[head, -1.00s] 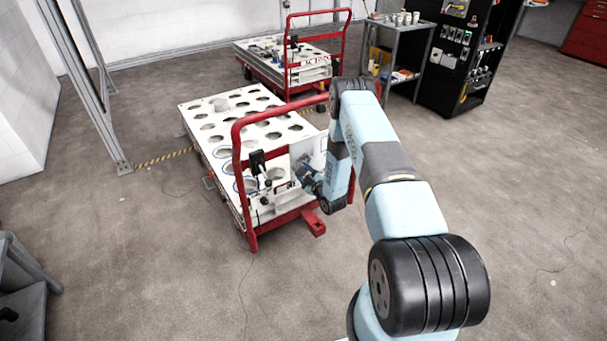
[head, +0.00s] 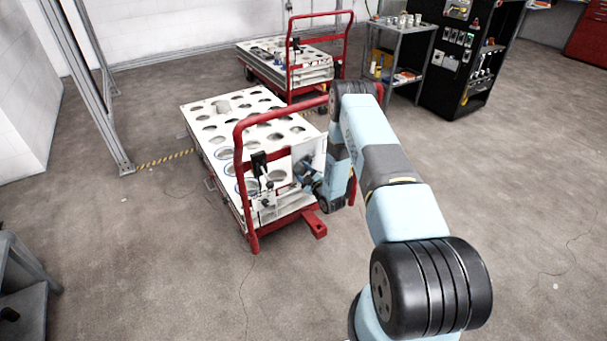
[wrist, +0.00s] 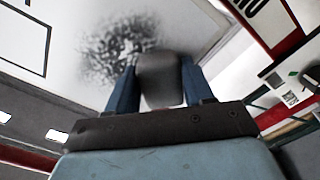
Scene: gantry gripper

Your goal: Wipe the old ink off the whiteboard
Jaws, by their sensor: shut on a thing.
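The whiteboard (head: 312,147) is a white panel mounted at the handle end of the near cart. In the wrist view the whiteboard (wrist: 85,25) fills the upper left, with a dark, smeared ink patch (wrist: 112,50) on it. My gripper (head: 303,171) is at the board's face in the head view. In the wrist view the two blue fingers of my gripper (wrist: 158,82) are shut on a grey, rounded block, which looks like an eraser (wrist: 160,80). The block overlaps the ink patch's right side and hides part of it. I cannot tell whether it touches the board.
The near cart has a red handle frame (head: 237,165) and a white top with round holes (head: 205,112). A second cart (head: 265,65) stands behind it. A grey shelf (head: 402,55) and a black cabinet (head: 455,75) are at the back right. The floor around is mostly clear.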

